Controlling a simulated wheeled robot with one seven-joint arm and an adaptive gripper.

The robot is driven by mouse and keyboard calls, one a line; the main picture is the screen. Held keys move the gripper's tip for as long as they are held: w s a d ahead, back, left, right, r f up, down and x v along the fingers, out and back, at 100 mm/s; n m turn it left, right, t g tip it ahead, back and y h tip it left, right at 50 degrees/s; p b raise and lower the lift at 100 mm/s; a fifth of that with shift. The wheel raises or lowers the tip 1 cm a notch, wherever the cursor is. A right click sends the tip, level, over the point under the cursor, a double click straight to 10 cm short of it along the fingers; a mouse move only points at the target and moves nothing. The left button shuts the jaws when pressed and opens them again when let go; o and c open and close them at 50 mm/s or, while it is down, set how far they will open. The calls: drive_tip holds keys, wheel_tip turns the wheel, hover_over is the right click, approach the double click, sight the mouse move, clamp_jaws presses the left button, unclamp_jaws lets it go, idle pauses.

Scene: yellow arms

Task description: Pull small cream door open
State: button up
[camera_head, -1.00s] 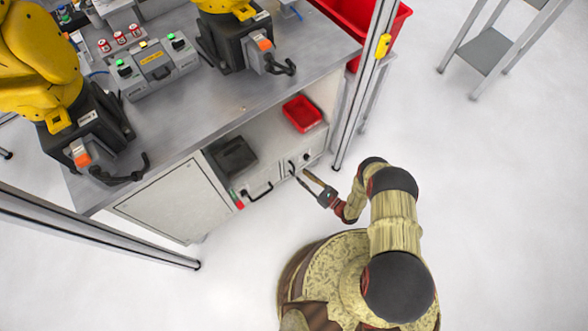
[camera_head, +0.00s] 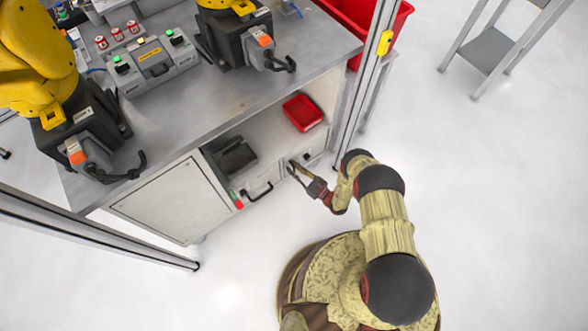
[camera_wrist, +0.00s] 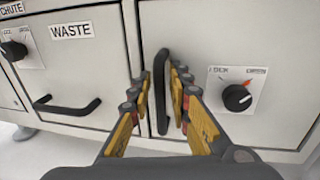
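The small cream door (camera_wrist: 215,40) fills the right side of the wrist view; in the head view it is a small panel (camera_head: 317,151) low on the bench front. It has a black vertical handle (camera_wrist: 162,92) and a black LOCK/OPEN knob (camera_wrist: 237,97) with a red mark to the right of the handle. The door looks shut. My gripper (camera_wrist: 160,88) is open, one finger on each side of the handle, with small gaps showing. In the head view my gripper (camera_head: 292,168) is at the door front.
A WASTE drawer (camera_wrist: 85,60) with a black handle (camera_wrist: 68,106) is left of the door. A metal frame post (camera_head: 362,90) stands right of the door. Open floor lies around my base.

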clamp_jaws()
idle(0.6)
